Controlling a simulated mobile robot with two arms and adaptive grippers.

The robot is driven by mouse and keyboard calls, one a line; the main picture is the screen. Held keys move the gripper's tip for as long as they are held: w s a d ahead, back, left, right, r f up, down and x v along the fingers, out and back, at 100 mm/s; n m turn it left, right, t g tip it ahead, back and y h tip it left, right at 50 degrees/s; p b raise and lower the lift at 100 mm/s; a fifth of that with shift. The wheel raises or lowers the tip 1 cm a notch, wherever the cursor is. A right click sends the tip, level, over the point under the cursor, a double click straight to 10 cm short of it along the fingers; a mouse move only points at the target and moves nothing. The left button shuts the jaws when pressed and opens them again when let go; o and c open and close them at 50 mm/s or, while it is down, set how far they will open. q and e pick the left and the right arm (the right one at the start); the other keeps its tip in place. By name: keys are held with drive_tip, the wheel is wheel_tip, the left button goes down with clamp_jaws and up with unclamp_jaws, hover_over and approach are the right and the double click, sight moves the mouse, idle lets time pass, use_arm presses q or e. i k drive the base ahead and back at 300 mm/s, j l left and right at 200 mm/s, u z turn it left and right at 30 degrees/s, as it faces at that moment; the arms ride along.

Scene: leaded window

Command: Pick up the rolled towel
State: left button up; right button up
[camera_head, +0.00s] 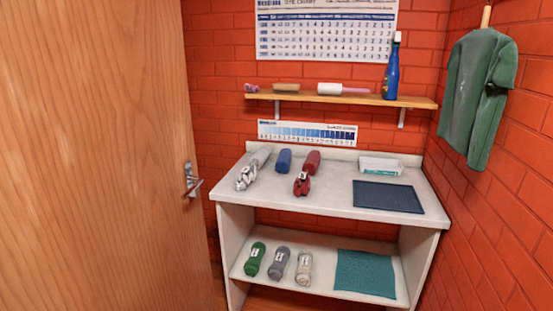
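Several rolled, cylinder-like items could be the rolled towel, and I cannot tell for sure which one is. On the white table's top lie a blue roll (284,160) and a dark red roll (312,161), side by side near the back. On the lower shelf lie a green roll (255,259), a grey roll (279,263) and a pale roll (304,269), each with a light label or band. Neither of my grippers is in view, and nothing is seen held.
The white table (345,198) also bears a silvery long item (247,176), a small red item (302,184), a white-and-teal box (381,167) and a dark mat (388,197). A teal mat (365,274) lies below. A wooden door (95,150) fills the left.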

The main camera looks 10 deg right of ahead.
sight(282, 164)
drive_tip(key=i+z, duration=0.6)
drive_tip(key=i+l, duration=0.15)
drive_tip(key=i, duration=0.4)
